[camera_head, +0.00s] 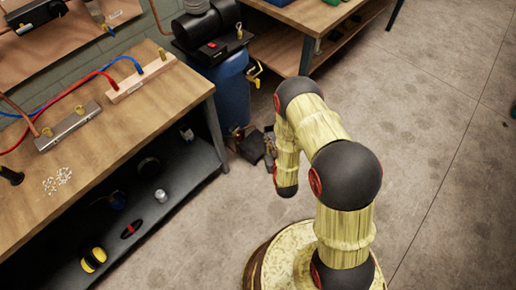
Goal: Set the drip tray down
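My arm (345,175) rises at the right of centre and bends over, with its dark wrist end (287,190) low over the floor. A cluster of dark angular parts (256,147) shows just left of the wrist, by the bench leg. It may be my gripper, but it is too small and dark to tell, and I cannot make out fingers. I cannot pick out a drip tray in this view.
A wooden workbench (110,130) at left bears a metal bar (68,127), a wooden block with brass fittings (140,78), hoses and small white bits (57,180). Its dark lower shelf (150,205) holds small items. A blue drum (228,95) stands behind. Floor at right (440,130) is clear.

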